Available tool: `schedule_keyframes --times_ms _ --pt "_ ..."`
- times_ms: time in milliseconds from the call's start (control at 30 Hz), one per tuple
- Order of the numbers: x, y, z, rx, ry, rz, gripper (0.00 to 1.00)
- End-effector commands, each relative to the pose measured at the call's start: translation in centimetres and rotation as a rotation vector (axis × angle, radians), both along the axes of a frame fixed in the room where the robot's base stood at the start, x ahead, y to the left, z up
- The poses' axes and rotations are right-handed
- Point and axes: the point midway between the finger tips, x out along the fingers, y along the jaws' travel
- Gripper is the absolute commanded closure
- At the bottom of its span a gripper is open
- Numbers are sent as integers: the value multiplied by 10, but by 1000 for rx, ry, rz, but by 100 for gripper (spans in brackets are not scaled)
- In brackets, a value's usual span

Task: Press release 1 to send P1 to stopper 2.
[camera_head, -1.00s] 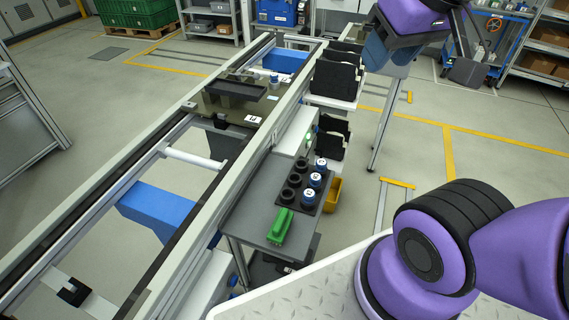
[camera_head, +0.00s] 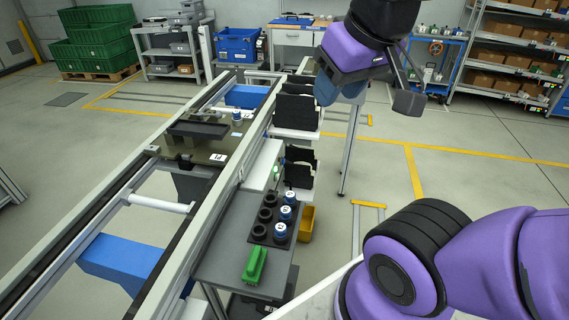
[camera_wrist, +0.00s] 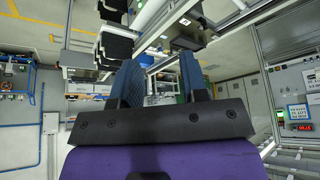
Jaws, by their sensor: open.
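A pallet (camera_head: 200,152) with a dark block, a small blue-topped part and a white label sits on the conveyor; the label is too small to read, so I cannot tell if it is P1. A white box (camera_head: 262,165) beside the rail carries small green lit spots (camera_head: 276,172); which button is release 1 cannot be read. Stopper 2 cannot be made out. My gripper (camera_head: 326,88) is raised at the upper right, well apart from the box. In the wrist view my gripper (camera_wrist: 158,80) has its two blue fingers apart, with nothing between them.
A grey side shelf holds a black tray (camera_head: 257,232) of dark rings and blue-white parts, and a green piece (camera_head: 254,265). Black bins (camera_head: 296,108) and a yellow bin (camera_head: 306,222) are along the conveyor's right side.

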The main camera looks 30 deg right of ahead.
Motion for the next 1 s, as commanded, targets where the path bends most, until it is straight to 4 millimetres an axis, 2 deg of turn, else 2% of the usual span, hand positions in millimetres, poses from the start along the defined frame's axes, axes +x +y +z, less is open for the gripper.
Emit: schedule_keyframes --times_ms 100,133,300,1000 --pt "0 0 0 0 0 0 60" --pt "0 0 0 0 0 0 64" --pt "0 0 0 0 0 0 100" --pt "0 0 0 0 0 0 100"
